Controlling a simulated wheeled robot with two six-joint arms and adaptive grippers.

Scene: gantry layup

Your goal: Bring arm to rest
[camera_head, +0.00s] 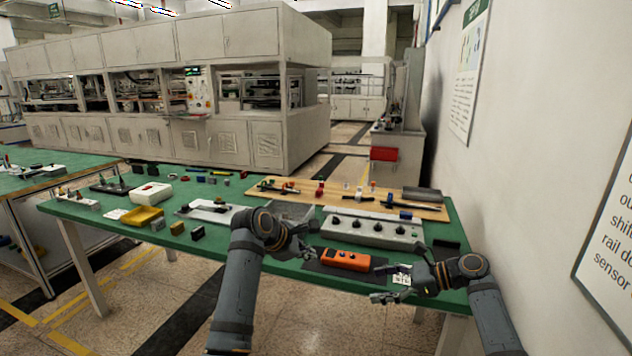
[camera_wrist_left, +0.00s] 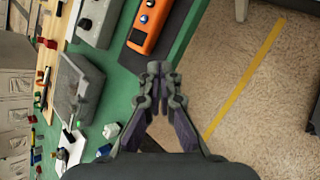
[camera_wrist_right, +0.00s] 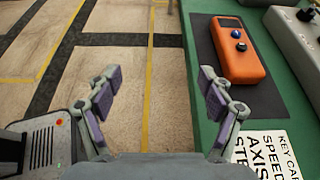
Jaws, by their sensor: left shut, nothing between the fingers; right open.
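My left gripper (camera_head: 304,243) is shut and empty, above the front of the green table (camera_head: 150,243). In the left wrist view its fingertips (camera_wrist_left: 157,68) meet near the table's front edge. My right gripper (camera_head: 384,284) is open and empty at the table's front right. In the right wrist view its fingers (camera_wrist_right: 158,75) stand wide apart over the floor and the table's edge. An orange control box (camera_head: 345,259) lies on a dark mat (camera_head: 318,267) between the two grippers. It also shows in the right wrist view (camera_wrist_right: 238,55).
A grey box with several knobs (camera_head: 371,228) stands behind the orange box. A white card with printed text (camera_head: 401,279) lies beside my right gripper. A grey bin (camera_head: 290,210), a yellow tray (camera_head: 142,216) and a wooden board (camera_head: 340,197) are on the table. A wall (camera_head: 540,150) is at the right.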

